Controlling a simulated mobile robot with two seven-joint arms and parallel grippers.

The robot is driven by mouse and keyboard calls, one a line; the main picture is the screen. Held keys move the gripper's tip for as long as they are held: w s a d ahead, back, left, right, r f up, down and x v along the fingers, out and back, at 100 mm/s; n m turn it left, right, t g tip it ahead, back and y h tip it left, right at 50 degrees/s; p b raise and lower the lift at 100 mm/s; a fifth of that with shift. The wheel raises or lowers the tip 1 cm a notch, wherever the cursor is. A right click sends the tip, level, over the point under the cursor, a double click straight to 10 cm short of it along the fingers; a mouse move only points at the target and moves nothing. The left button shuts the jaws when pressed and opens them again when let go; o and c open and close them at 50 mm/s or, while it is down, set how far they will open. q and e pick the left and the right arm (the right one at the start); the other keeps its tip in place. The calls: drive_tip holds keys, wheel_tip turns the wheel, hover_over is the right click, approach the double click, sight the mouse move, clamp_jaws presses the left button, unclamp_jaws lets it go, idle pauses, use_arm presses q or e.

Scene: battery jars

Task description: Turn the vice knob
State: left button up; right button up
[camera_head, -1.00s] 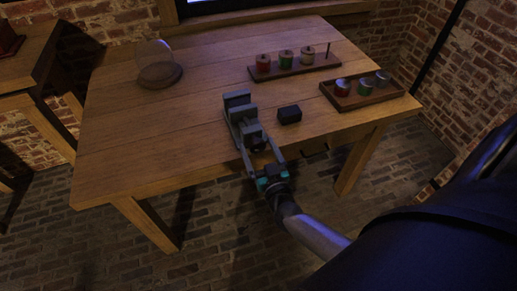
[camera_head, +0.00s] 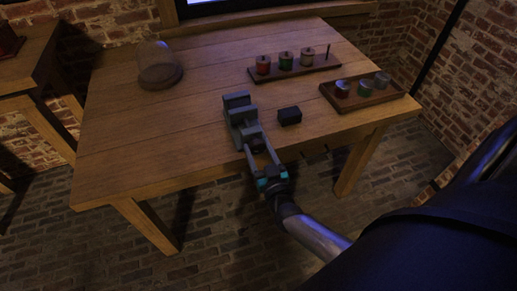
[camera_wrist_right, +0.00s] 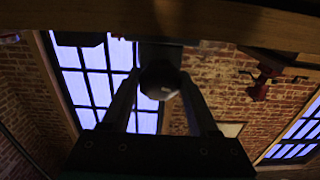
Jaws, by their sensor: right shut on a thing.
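The grey vice (camera_head: 238,109) stands at the front edge of the wooden table. Its dark knob (camera_head: 257,147) faces outward at the table's front; in the right wrist view the rounded knob (camera_wrist_right: 160,79) sits between the fingertips. My right gripper (camera_head: 262,152) reaches up from the lower right and is shut on the knob, one finger on each side; its fingers also show in the right wrist view (camera_wrist_right: 160,95). The knob is partly hidden by the fingers in the head view. My left gripper is not in view.
A small black block (camera_head: 290,116) lies just right of the vice. Two wooden racks with small jars, one at the back (camera_head: 319,69) and one at the right (camera_head: 385,97), stand farther off. A glass dome (camera_head: 157,56) is at the back left. The table's left half is clear.

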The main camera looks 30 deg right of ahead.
drive_tip(key=shift+m, duration=0.7)
drive_tip(key=shift+c, duration=0.2)
drive_tip(key=o, duration=1.4)
drive_tip(key=shift+c, duration=0.2)
drive_tip(key=p+v, duration=0.2)
drive_tip(key=v, duration=1.3)
drive_tip(key=shift+s, duration=0.2)
drive_tip(key=shift+f, duration=0.1)
